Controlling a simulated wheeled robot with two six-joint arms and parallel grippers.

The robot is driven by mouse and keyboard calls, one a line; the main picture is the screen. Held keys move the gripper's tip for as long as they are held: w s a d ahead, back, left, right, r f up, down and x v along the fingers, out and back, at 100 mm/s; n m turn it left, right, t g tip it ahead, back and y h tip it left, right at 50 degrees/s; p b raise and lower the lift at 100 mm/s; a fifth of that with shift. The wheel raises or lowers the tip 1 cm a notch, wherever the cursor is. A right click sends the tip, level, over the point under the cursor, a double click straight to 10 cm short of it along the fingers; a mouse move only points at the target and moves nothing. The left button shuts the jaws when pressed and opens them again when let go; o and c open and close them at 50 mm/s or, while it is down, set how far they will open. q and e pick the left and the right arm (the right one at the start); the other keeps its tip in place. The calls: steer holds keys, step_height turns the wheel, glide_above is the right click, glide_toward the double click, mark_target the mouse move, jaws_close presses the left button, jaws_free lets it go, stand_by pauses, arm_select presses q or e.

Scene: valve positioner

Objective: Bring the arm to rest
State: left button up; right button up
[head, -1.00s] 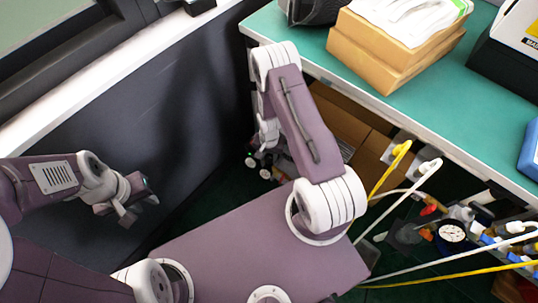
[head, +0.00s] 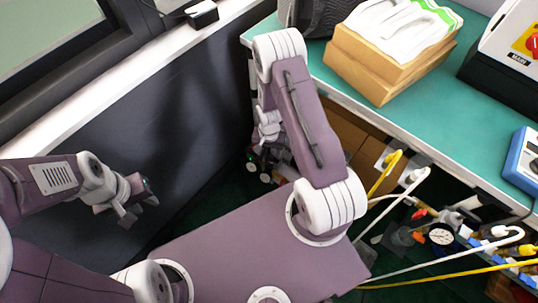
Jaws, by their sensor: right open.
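My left gripper (head: 138,208) hangs at the left in front of the dark wall panel, pointing right. Its fingers are apart, with nothing between them. My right arm (head: 308,125) is folded in the middle, its elbow beside the left corner of the green-topped bench (head: 455,130). Its wrist (head: 267,125) hangs behind the purple link. My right gripper (head: 262,160) is low there, small and partly hidden, and open; I see nothing held in it.
A box with a red button (head: 525,45) and a blue device (head: 522,160) are at right. Yellow and white cables and a gauge (head: 441,236) lie below the bench edge. A pale sill (head: 110,78) runs along the left.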

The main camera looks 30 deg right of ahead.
steer(key=shift+r, duration=0.5)
